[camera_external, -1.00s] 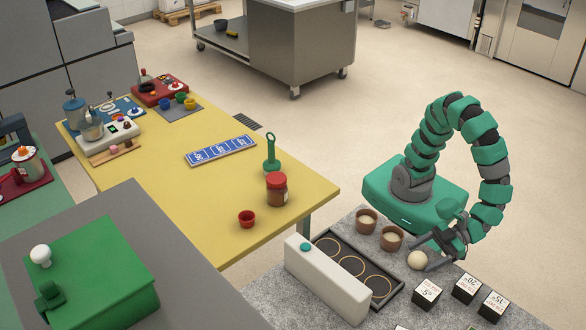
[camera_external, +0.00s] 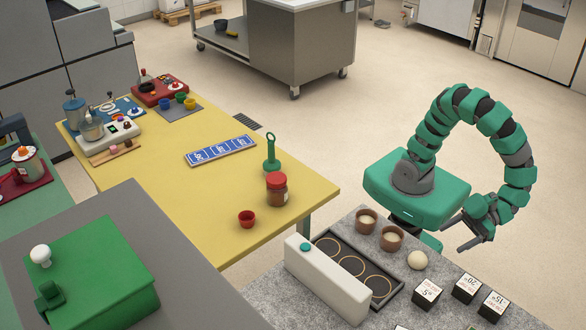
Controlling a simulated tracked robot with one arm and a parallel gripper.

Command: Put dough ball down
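The cream dough ball (camera_external: 418,260) sits on the grey speckled counter (camera_external: 262,291), right of the dark tray (camera_external: 397,297) and near two brown cups. My gripper (camera_external: 467,235) is to the right of and above the ball in the picture, clear of it. Its two fingers are spread apart with nothing between them. The tray has several ring-marked places, and no ball lies in them.
Several black-and-white number blocks (camera_external: 427,294) stand in front of the ball. The yellow table (camera_external: 225,187) is at left.

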